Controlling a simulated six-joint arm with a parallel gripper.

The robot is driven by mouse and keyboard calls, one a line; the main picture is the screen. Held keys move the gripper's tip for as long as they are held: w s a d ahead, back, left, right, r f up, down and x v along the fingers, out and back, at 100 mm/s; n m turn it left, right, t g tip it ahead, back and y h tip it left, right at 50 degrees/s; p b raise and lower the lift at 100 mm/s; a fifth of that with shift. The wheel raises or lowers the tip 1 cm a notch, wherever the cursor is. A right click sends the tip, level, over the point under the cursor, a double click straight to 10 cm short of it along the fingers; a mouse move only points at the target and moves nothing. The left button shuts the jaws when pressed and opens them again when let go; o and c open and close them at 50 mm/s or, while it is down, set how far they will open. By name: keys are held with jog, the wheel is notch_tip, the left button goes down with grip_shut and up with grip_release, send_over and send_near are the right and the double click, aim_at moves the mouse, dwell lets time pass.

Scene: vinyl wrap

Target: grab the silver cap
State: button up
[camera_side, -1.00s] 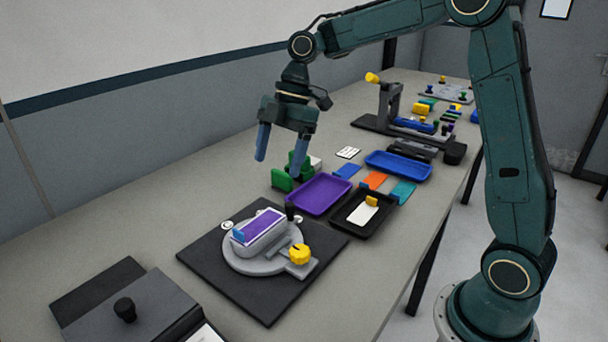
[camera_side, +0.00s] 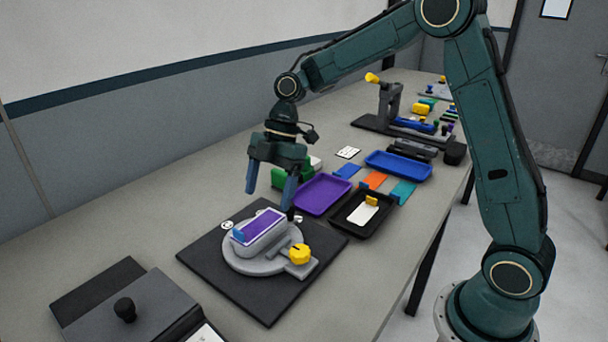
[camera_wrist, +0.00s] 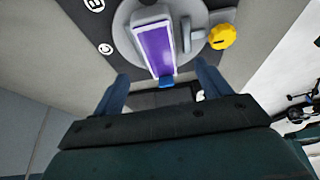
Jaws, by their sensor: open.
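A silver-grey block (camera_side: 262,238) with a purple top (camera_side: 257,226) sits on the round grey turntable (camera_side: 232,264); this is the only silver cap-like thing I can make out. It also shows in the wrist view, its grey side (camera_wrist: 150,14) around the purple sheet (camera_wrist: 155,48). A small blue piece (camera_side: 239,234) is at one end of the purple top. My gripper (camera_side: 269,200) is open and empty, with its fingers above and behind the block. In the wrist view, my fingertips (camera_wrist: 161,70) stand apart, either side of the block's near end.
A yellow knob (camera_side: 299,254) sticks out at the turntable's right, above a black mat (camera_side: 270,306). Purple (camera_side: 318,211), black (camera_side: 378,219) and blue (camera_side: 399,175) trays lie behind. A green item (camera_side: 281,176) is behind my gripper.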

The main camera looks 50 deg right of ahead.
aim_at(260, 224)
jog(key=shift+x, duration=1.1)
jog(key=shift+f, duration=0.1)
jog(key=shift+x, duration=2.45)
jog(key=shift+c, duration=0.3)
jog(key=c, duration=1)
